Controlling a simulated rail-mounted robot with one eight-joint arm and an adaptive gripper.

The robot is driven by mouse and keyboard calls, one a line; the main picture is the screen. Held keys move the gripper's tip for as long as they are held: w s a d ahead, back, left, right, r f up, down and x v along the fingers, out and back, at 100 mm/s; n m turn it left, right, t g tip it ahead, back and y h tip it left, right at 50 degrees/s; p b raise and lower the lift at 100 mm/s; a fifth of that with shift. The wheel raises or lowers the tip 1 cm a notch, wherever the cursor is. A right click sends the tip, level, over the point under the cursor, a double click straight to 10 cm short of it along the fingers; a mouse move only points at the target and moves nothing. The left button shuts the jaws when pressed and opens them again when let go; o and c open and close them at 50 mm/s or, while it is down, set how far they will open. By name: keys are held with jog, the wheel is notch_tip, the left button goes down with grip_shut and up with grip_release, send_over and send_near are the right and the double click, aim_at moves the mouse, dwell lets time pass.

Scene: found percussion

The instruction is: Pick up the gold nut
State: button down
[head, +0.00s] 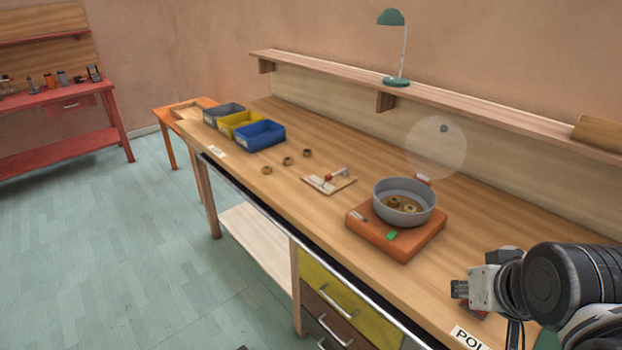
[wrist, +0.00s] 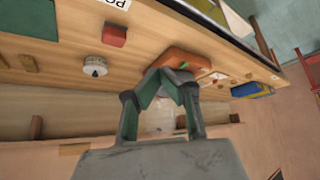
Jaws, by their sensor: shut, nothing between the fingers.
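Several gold-brown nuts are in view. Three lie apart on the workbench in the head view: a left nut (head: 267,170), a middle nut (head: 287,161) and a right nut (head: 307,153). More gold nuts (head: 410,208) lie inside a grey round pan (head: 381,207) on an orange base (head: 372,239). I cannot tell which nut the task means. My gripper (head: 460,290) is at the lower right, apart from the nuts and to the right of the pan. In the wrist view its fingertips (wrist: 171,73) meet, shut and empty, overlapping the orange base (wrist: 185,57). No nut is clearly visible there.
Grey (head: 223,115), yellow (head: 240,124) and blue (head: 261,136) bins stand at the bench's far end. A small board with a red-handled clamp (head: 328,181) lies between the loose nuts and pan. A shelf with a green lamp (head: 396,82) runs along the back.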

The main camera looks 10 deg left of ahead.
jog(key=c, duration=1.6)
grip_release()
jog(key=shift+o, duration=0.2)
